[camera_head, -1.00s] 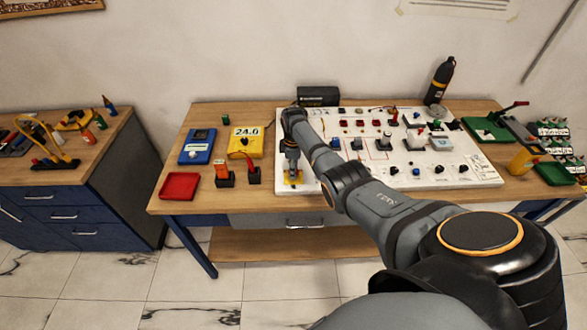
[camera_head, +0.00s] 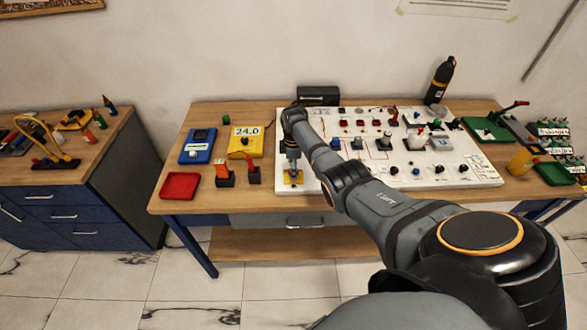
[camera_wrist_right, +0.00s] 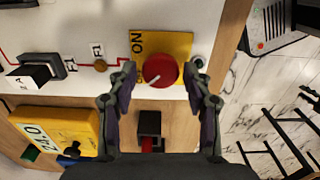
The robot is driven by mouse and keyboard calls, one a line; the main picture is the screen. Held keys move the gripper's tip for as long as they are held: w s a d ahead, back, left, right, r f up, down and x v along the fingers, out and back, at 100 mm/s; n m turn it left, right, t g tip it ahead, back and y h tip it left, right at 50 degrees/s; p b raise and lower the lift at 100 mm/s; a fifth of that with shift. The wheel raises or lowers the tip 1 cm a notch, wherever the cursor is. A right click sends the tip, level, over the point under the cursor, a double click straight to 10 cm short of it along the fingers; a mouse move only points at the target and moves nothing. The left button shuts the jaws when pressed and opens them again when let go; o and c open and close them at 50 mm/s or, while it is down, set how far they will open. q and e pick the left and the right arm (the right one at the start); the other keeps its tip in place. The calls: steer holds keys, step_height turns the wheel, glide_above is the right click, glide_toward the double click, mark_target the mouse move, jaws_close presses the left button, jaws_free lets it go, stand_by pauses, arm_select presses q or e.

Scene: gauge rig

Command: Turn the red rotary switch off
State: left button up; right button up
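The red rotary switch (camera_wrist_right: 160,71) shows in the right wrist view as a round red knob on a yellow plate (camera_wrist_right: 178,44). "ON" is printed on the plate, and a small pale mark shows on the knob. My right gripper (camera_wrist_right: 162,76) is open, with one fingertip on each side of the knob and a small gap on both sides. In the head view my right gripper (camera_head: 293,168) points down over the yellow plate (camera_head: 293,179) at the white panel's front left corner; the knob is hidden there. My left gripper is not in view.
The white panel (camera_head: 470,172) carries several other switches and knobs. A yellow meter (camera_head: 245,136) reading 24.0, a blue meter (camera_head: 197,147) and a red tray (camera_head: 180,186) lie left of it. Two small dark holders with orange and red items stand close to the gripper's left.

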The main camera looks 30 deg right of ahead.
steer(key=shift+o, duration=0.5)
steer(key=shift+r, duration=0.25)
step_height(320, 180, up, 12)
steer(key=shift+f, duration=0.25)
